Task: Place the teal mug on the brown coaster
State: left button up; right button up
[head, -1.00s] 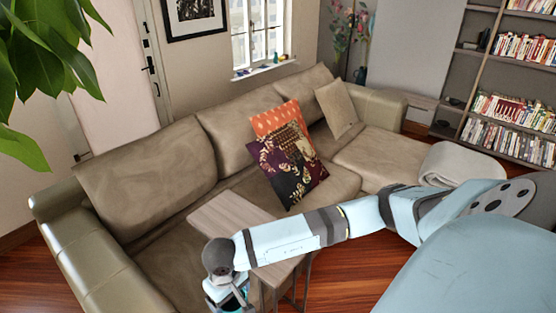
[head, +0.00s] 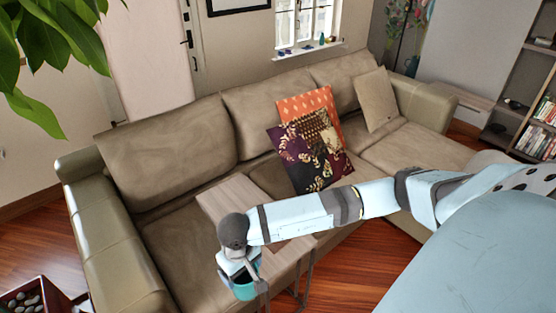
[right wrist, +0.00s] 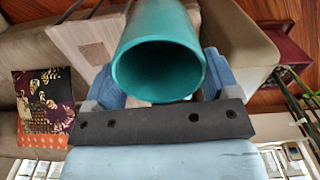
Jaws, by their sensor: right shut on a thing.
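The teal mug (head: 244,291) is held by my right gripper (head: 243,280) at the bottom of the head view. In the right wrist view the mug (right wrist: 160,75) sits between the two fingers, its open mouth facing the camera. A small brown square, which looks like the coaster (right wrist: 97,53), lies on the wooden side table (right wrist: 70,33), left of the mug and apart from it. In the head view the table (head: 230,193) is partly covered by my right arm, and I cannot make out the coaster there. My left gripper is not in view.
The beige sofa (head: 170,150) stands behind and around the side table, with patterned cushions (head: 312,155) on it. A dark box with stones (head: 35,300) is at the lower left. Plant leaves (head: 50,50) hang at the upper left. Visible tabletop parts are clear.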

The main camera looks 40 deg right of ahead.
aim_at(276, 242)
jog(key=l+u, duration=0.3)
jog(key=l, duration=1.15)
jog(key=i, duration=0.05)
